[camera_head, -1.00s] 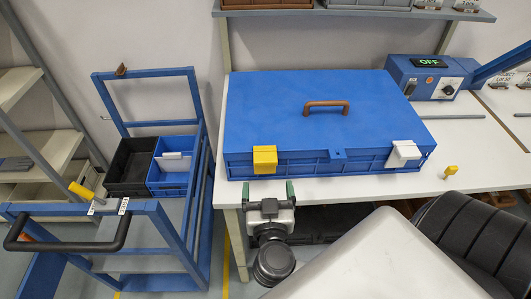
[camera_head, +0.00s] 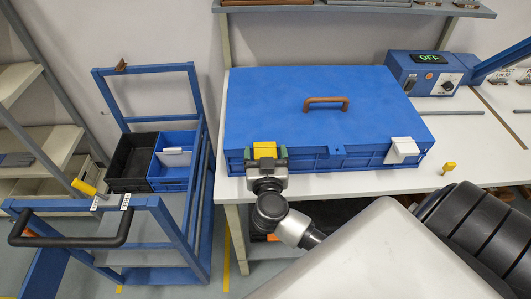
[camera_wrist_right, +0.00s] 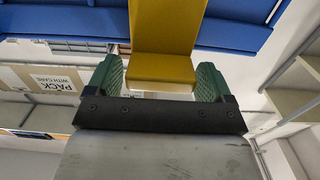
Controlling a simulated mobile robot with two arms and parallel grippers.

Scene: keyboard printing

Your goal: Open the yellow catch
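A large blue box (camera_head: 300,110) with a brown handle (camera_head: 326,104) on its lid stands on the white table, and the lid is down. The yellow catch (camera_head: 264,150) is at the left of its front edge. My right gripper (camera_head: 266,157) is at the catch, with one green finger on each side of it. In the right wrist view the yellow catch (camera_wrist_right: 163,68) sits between the wide-apart fingers. Whether the fingers touch its sides is hard to tell. My left gripper is not in view.
A white catch (camera_head: 402,150) is at the right of the box front. A small yellow piece (camera_head: 448,167) stands on the table (camera_head: 480,150). A blue cart (camera_head: 150,210) with black and blue bins is at the left. A control box (camera_head: 433,72) reads OFF.

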